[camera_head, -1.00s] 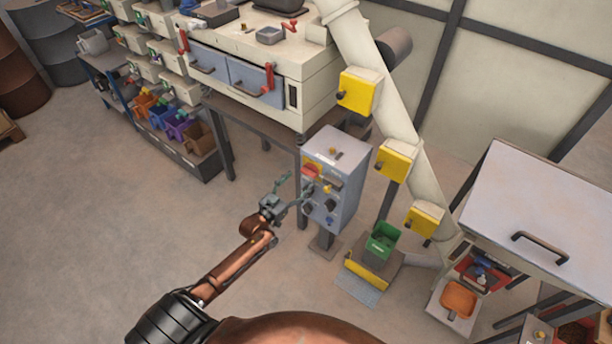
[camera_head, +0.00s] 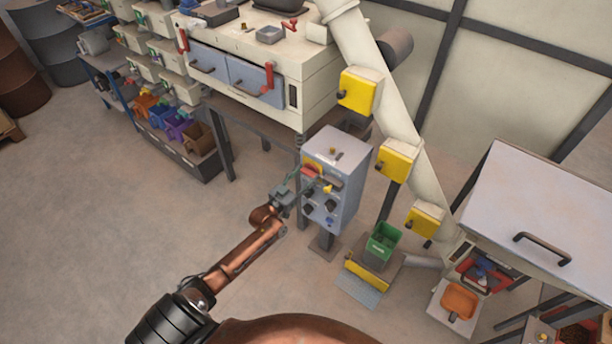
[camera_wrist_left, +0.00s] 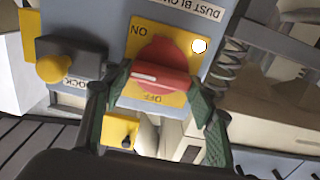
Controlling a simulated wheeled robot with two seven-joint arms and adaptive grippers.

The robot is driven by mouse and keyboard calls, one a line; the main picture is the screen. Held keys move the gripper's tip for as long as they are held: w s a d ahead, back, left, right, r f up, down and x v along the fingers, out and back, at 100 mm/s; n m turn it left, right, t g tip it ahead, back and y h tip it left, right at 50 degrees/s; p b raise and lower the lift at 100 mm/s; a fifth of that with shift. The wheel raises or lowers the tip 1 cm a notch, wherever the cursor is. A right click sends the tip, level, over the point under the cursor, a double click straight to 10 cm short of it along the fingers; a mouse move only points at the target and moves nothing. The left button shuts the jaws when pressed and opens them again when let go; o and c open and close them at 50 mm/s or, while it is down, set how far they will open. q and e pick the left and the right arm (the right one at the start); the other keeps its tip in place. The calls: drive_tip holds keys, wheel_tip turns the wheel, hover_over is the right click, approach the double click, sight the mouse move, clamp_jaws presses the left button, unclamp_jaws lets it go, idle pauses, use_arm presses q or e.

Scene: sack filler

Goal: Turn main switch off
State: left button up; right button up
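The main switch is a red rotary knob (camera_wrist_left: 160,68) on a yellow plate marked ON and OFF, upside down in the left wrist view. Its white mark points left there. In the head view, the red knob (camera_head: 312,170) is at the upper left of the grey control box (camera_head: 345,165). My left gripper (camera_wrist_left: 160,85) is open, with its green-padded fingers on either side of the knob. The fingertips are very close to the knob's edges; whether they touch is unclear. In the head view, my left gripper (camera_head: 298,183) is in front of the box. My right gripper is out of view.
A yellow button (camera_wrist_left: 55,68) on a dark block sits beside the switch plate. The white pipe (camera_head: 375,75) with yellow boxes rises behind the control box. A green bin (camera_head: 382,243) stands to its right. The floor at left is clear.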

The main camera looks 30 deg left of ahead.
use_arm(q)
drive_tip(key=c, duration=0.5)
drive_tip(key=shift+n, duration=0.3)
drive_tip(key=shift+c, duration=0.2)
drive_tip(key=n, duration=0.7)
drive_tip(key=shift+a+f, duration=0.1)
drive_tip(key=n+b, duration=0.1)
drive_tip(key=n, duration=0.4)
drive_tip(key=shift+a+f+n, duration=0.1)
drive_tip(key=shift+n, duration=0.3)
drive_tip(key=n+b, duration=0.1)
drive_tip(key=n, duration=0.3)
drive_tip(key=shift+n, duration=0.4)
drive_tip(key=o, duration=1.2)
drive_tip(key=shift+c, duration=0.2)
